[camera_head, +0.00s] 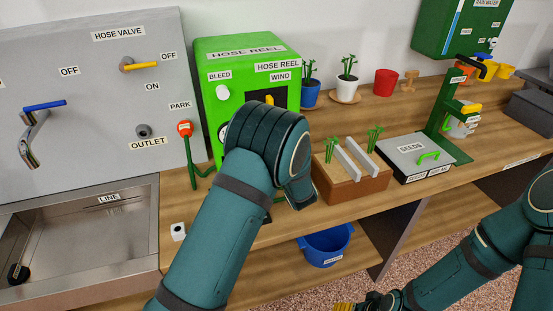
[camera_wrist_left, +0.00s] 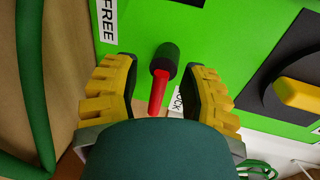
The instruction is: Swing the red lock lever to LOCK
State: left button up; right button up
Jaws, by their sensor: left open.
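The red lock lever (camera_wrist_left: 158,92) shows in the left wrist view, a red bar with a black end, in front of the green hose reel box (camera_head: 208,120). A FREE label (camera_wrist_left: 107,20) is up and left of it. The LOCK label (camera_wrist_left: 178,102), partly hidden, is right beside its red lower part. My left gripper (camera_wrist_left: 162,72) is open, with one yellow finger on each side of the lever and visible gaps to both. In the head view my left arm hides the lever and this gripper. My right gripper (camera_head: 346,306) is only partly in view at the bottom edge.
A yellow winding handle (camera_wrist_left: 298,94) on a dark mount is right of the lever. A green stand with a red PARK knob (camera_head: 185,128) is left of the box. A planter (camera_head: 350,187) and a grey seeds case (camera_head: 408,150) stand to the right.

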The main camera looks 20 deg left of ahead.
pick_arm(q)
jog(key=v, duration=1.1)
jog(key=shift+s, duration=0.25)
jog(key=shift+d, duration=0.15)
